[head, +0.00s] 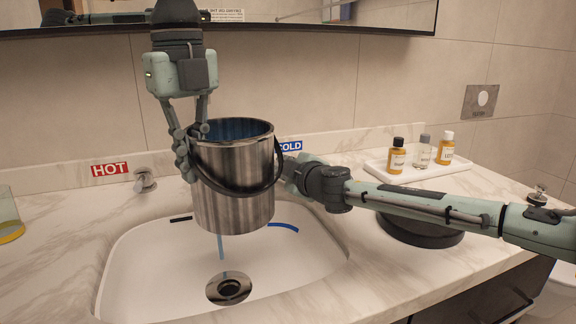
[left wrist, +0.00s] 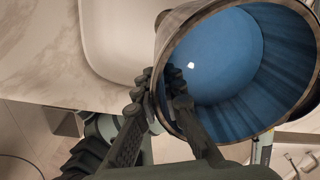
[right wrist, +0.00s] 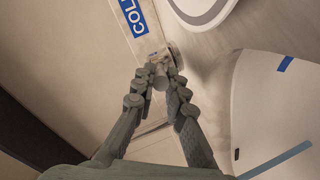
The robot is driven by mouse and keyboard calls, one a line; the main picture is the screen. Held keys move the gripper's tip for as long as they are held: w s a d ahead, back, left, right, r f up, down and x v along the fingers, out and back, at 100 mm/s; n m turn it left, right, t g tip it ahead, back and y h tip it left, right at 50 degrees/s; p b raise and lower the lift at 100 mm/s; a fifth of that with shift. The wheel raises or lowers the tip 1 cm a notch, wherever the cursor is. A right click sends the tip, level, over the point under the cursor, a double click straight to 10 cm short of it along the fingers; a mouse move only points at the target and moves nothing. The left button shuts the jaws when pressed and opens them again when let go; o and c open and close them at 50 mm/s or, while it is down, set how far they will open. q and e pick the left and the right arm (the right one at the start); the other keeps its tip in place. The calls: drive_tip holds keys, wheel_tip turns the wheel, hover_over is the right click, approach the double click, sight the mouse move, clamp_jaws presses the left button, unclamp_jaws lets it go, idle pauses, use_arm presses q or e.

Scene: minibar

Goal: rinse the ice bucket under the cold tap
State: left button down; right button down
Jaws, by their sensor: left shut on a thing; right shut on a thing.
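The ice bucket (head: 235,190) is shiny brushed metal with a dark handle hanging across its front and a blue inside. It hangs upright above the sink basin (head: 130,270). My left gripper (head: 192,150) is shut on its left rim; the left wrist view shows the rim and blue inside (left wrist: 225,60). Whether water stands inside is unclear. My right gripper (right wrist: 160,85) is shut on the metal cold tap handle (right wrist: 160,70), below the COLD sign (head: 290,146). The bucket partly hides that tap in the head view. A thin bluish streak (head: 221,247) shows between bucket and drain.
The drain (head: 229,288) lies below the bucket. The hot tap (head: 145,180) stands left, by the HOT sign (head: 109,168). A white tray (head: 375,168) with small bottles stands right. A glass with yellow contents (head: 10,225) is at far left. A mirror is above.

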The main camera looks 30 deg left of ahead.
drive_tip(key=shift+s+a+r+m+t+h, duration=0.1)
drive_tip(key=shift+s+a+m+t+h, duration=0.15)
drive_tip(key=shift+s+m+t+h, duration=0.25)
drive_tip(key=shift+w, duration=0.1)
drive_tip(key=c, duration=1.6)
unclamp_jaws()
drive_tip(key=shift+o, duration=0.2)
drive_tip(key=shift+d, duration=0.1)
drive_tip(key=v, duration=1.1)
drive_tip(key=shift+s+d, duration=0.25)
drive_tip(key=shift+s, duration=0.1)
